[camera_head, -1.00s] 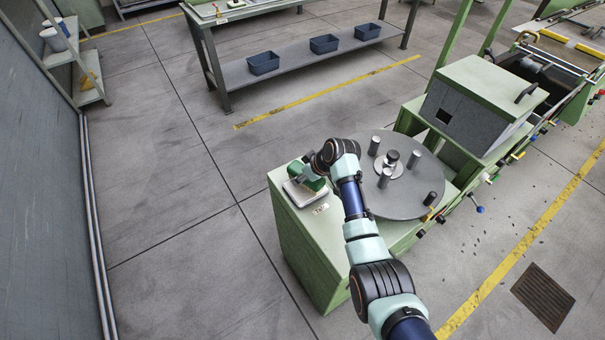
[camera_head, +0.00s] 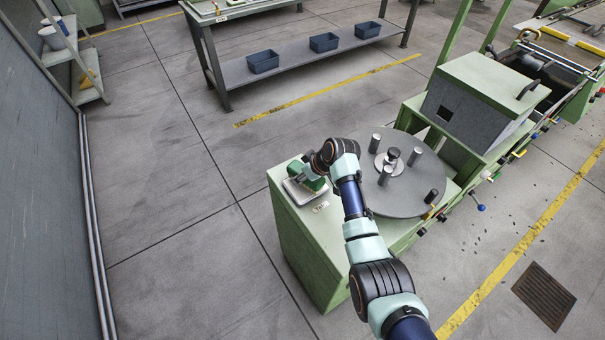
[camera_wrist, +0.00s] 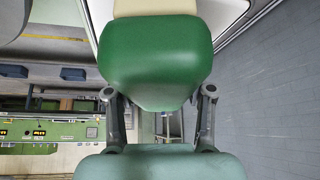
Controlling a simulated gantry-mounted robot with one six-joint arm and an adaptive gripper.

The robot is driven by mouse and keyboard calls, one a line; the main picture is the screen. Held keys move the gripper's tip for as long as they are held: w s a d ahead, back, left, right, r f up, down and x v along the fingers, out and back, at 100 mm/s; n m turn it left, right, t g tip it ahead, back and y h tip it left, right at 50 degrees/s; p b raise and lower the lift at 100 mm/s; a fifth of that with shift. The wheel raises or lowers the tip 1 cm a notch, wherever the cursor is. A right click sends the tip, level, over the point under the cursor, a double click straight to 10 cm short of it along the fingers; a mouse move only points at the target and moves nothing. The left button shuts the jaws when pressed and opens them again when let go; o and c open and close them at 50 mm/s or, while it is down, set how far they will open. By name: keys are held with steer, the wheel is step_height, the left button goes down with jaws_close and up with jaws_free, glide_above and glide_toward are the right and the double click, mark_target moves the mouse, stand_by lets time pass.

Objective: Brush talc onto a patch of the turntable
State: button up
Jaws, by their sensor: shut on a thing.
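My gripper (camera_wrist: 158,110) is shut on a green brush (camera_wrist: 155,62), with one finger on each side of it. A cream part, likely its bristles (camera_wrist: 155,7), shows at the top edge of the wrist view. In the head view the brush (camera_head: 313,182) is over a shallow white tray (camera_head: 298,199) on a green cabinet. I cannot tell whether the bristles touch the tray or what lies in it. The round grey turntable (camera_head: 401,205) is just to the right of my gripper, with several upright pegs and a central hub. My arm hides part of its left edge.
The green cabinet (camera_head: 310,240) carries the tray and turntable. A green-and-grey box (camera_head: 470,100) stands behind the turntable. A bench (camera_head: 290,70) with blue bins is at the back, and a shelf (camera_head: 85,65) is at the far left. Floor left of the cabinet is clear.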

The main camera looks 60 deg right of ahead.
steer(key=shift+f, duration=0.55)
stand_by(1.1)
steer(key=shift+r, duration=0.1)
step_height(320, 180, up, 7)
steer(key=p, duration=0.6)
steer(key=shift+r, duration=0.1)
steer(key=shift+a, duration=0.1)
